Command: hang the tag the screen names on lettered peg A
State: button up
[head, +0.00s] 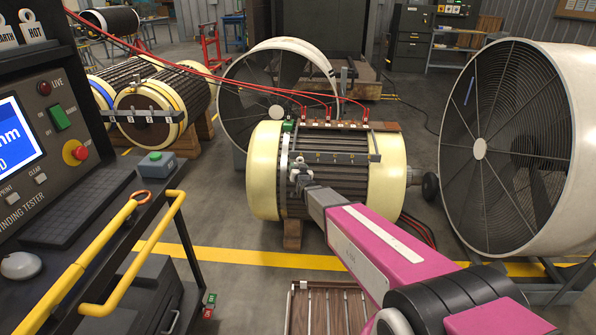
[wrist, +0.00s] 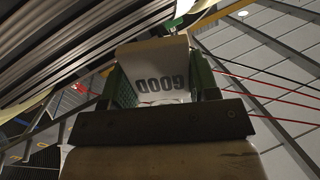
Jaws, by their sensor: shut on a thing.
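My gripper (head: 301,174) is at the left part of the near cream-ended motor stator (head: 262,172), by its lettered rail (head: 345,158). It is shut on a pale tag (wrist: 152,55). In the wrist view the tag sits between the green fingers, its dark print upside down and seeming to read GOOD. The peg letters are too small to read, and I cannot tell whether the tag touches a peg. The tester screen (head: 14,137) is cut off at the left; only "hm" and a final "D" show.
Tags marked EARTH (head: 5,30) and HOT (head: 33,27) hang at the upper left. A second stator (head: 148,135) with its own rail stands behind the yellow-railed tester cart (head: 100,262). Large fans (head: 515,150) flank the near stator. Red leads (head: 215,75) run to its top.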

jog(key=shift+w+f, duration=0.25)
jog(key=shift+w, duration=0.4)
jog(key=shift+w+f, duration=0.25)
jog(key=shift+w, duration=0.4)
jog(key=o, duration=0.8)
jog(key=shift+s, duration=0.1)
jog(key=s+d+g+h, duration=0.1)
jog(key=s+d+g, duration=0.4)
jog(key=s+d, duration=0.3)
jog(key=s+d+f+g+h, duration=0.1)
jog(key=s+d+g, duration=0.5)
jog(key=s, duration=0.9)
jog(key=s+d+g+h, duration=0.2)
jog(key=s+d+g, duration=0.3)
jog(key=s+d, duration=0.5)
jog(key=shift+s+d+f+g, duration=0.15)
jog(key=shift+s+g, duration=0.05)
jog(key=shift+s, duration=0.5)
jog(key=shift+s+d+f+g, duration=0.1)
jog(key=shift+s+g, duration=0.1)
jog(key=shift+s, duration=0.45)
